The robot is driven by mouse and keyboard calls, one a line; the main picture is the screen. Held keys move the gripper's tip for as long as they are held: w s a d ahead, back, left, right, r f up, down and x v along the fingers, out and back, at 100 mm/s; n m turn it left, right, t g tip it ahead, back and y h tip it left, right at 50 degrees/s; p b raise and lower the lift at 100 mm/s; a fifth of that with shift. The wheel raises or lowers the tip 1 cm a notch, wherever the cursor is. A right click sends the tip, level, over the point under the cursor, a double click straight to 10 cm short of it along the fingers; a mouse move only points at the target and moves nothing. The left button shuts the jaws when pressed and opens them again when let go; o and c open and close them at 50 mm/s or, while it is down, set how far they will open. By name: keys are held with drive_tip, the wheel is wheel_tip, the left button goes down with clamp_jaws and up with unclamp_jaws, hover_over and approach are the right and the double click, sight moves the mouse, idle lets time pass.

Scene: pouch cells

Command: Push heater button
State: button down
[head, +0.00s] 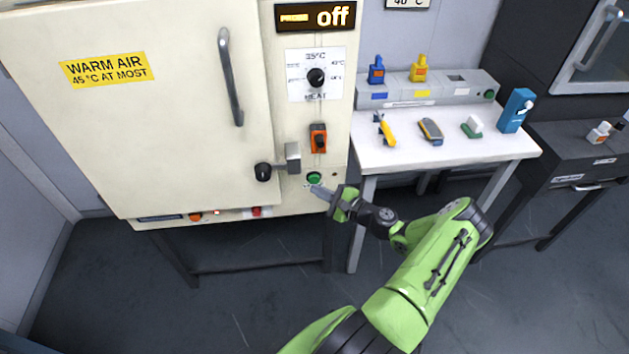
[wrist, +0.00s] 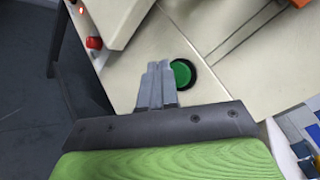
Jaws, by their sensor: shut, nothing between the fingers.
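The heater is a cream cabinet (head: 140,110) with a panel on its right side. A round green button (head: 314,177) with a dark ring sits low on that panel; it also shows in the wrist view (wrist: 181,73). My gripper (head: 313,188) is shut and empty, with its fingertips just below the button in the head view. In the wrist view my gripper (wrist: 160,65) has its fingertips just left of the button. I cannot tell whether they touch the panel. The display (head: 316,17) at the top of the panel reads "off".
A white table (head: 465,150) with small tools stands to the right. A red button (wrist: 94,43) shows in the wrist view.

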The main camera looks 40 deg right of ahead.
drive_tip(key=shift+w, duration=0.15)
idle(0.7)
drive_tip(key=shift+w+d+b, duration=0.2)
drive_tip(key=shift+d+b, duration=0.05)
drive_tip(key=shift+b, duration=0.05)
drive_tip(key=shift+w+d+b, duration=0.25)
drive_tip(key=shift+w+b, duration=0.1)
drive_tip(key=shift+w, duration=0.1)
idle(0.6)
drive_tip(key=shift+s, duration=0.1)
drive_tip(key=shift+s+a+p, duration=0.5)
drive_tip(key=shift+s, duration=0.2)
drive_tip(key=s+a+p, duration=0.1)
drive_tip(key=s, duration=0.1)
drive_tip(key=s+a+p, duration=0.1)
drive_tip(key=s, duration=0.1)
drive_tip(key=shift+a, duration=0.4)
idle(0.4)
